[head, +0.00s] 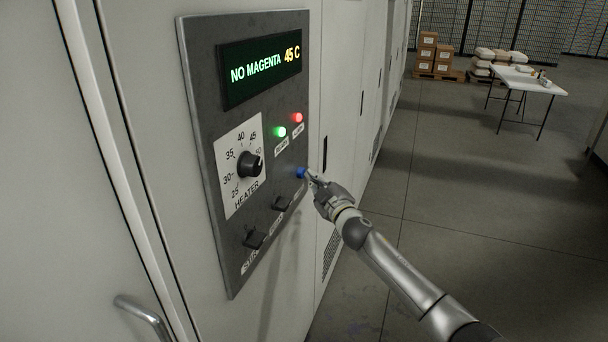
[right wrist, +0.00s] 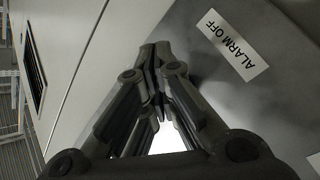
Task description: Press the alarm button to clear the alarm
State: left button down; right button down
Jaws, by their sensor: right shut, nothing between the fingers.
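A blue button (head: 300,173) sits on the right side of the dark control panel (head: 205,60). My right gripper (head: 310,175) is shut and empty, with its fingertips at the blue button; I cannot tell whether they touch or press it. In the right wrist view the shut fingers (right wrist: 155,60) point at the panel beside a label reading "ALARM OFF" (right wrist: 233,45), and the button is hidden there. The panel display (head: 262,68) reads "NO MAGENTA 45 C". A red light (head: 297,118) and a green light (head: 280,132) are lit. My left gripper is not in view.
A heater knob (head: 249,164) and two dark switches, one upper (head: 282,203) and one lower (head: 254,239), are on the panel. A metal door handle (head: 143,316) is at the lower left. Open floor lies to the right, with a white table (head: 528,80) and boxes (head: 427,55) far back.

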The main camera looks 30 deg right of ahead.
jog(key=shift+w+a, duration=0.45)
jog(key=shift+w, duration=0.1)
dwell(0.9)
jog(key=shift+s, duration=0.1)
jog(key=shift+s+d, duration=0.75)
jog(key=shift+s, duration=0.15)
jog(key=s+d, duration=0.1)
jog(key=s, duration=0.1)
jog(key=s+d+p, duration=0.1)
jog(key=d, duration=0.1)
jog(key=shift+s+d, duration=0.2)
jog(key=shift+s, duration=0.2)
dwell(0.5)
